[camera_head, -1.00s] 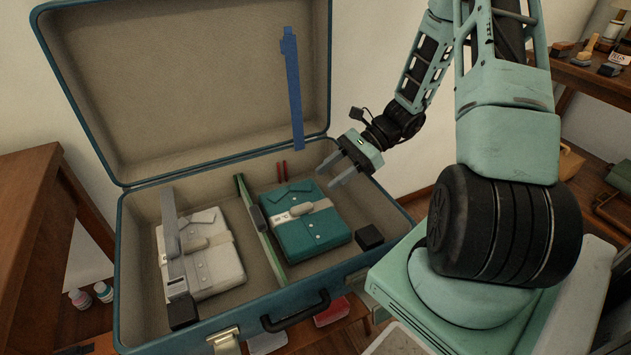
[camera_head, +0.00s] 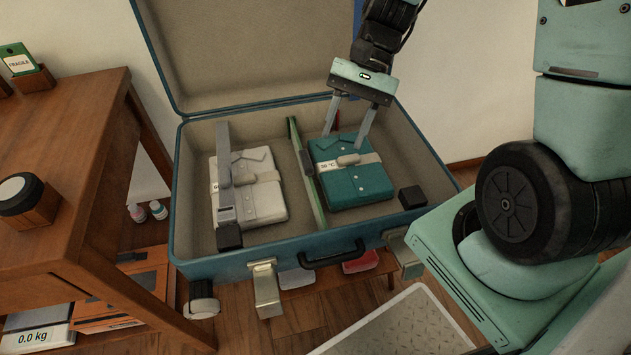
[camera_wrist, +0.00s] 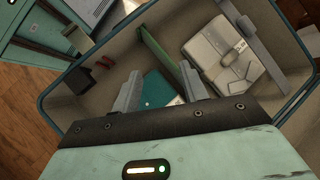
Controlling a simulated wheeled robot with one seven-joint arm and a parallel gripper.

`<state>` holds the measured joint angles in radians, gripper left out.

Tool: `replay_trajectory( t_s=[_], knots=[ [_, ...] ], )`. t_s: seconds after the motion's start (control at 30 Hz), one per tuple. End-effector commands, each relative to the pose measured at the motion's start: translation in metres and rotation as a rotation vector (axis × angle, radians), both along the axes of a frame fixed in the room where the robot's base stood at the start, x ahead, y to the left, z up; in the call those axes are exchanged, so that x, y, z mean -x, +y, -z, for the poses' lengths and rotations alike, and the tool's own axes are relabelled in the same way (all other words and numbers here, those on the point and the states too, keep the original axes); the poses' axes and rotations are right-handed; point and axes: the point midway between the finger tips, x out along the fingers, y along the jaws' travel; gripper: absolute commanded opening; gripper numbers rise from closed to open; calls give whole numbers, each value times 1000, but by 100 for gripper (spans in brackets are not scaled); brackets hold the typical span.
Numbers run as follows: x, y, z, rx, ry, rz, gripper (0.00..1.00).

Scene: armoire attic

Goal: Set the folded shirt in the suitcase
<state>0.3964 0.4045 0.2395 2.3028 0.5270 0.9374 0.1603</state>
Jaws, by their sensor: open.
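The open suitcase (camera_head: 222,264) has a green divider (camera_head: 306,172) down its middle. A folded teal shirt (camera_head: 362,188) with a pale band lies in the right compartment. A folded white shirt (camera_head: 262,202) with a similar band lies in the left compartment. My gripper (camera_head: 344,139) is open and empty, fingers pointing down over the far part of the teal shirt. In the head view the fingertips overlap its back edge; I cannot tell whether they touch. In the wrist view the teal shirt (camera_wrist: 153,91) shows between the fingers, partly hidden by my gripper.
Black blocks sit in the front corners, one at the right (camera_head: 412,197). The raised lid (camera_head: 240,60) stands behind. A wooden desk (camera_head: 75,150) is at the left. A metal-topped platform (camera_head: 400,325) is in front.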

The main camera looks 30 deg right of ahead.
Motion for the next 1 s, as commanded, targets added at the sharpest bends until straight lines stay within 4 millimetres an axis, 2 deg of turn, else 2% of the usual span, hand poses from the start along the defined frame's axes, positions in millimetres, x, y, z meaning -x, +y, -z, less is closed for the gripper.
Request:
replay_trajectory(
  t_s=[0.03, 0.2, 0.4, 0.6, 1.0],
  knots=[
    [12, 24, -8, 40, -61, -149, 43],
    [54, 81, -28, 147, -283, -621, 43],
    [101, 123, -46, 209, -541, -1089, 43],
    [125, 138, -54, 222, -679, -1312, 43],
    [127, 140, -57, 224, -696, -1338, 43]
  ],
)
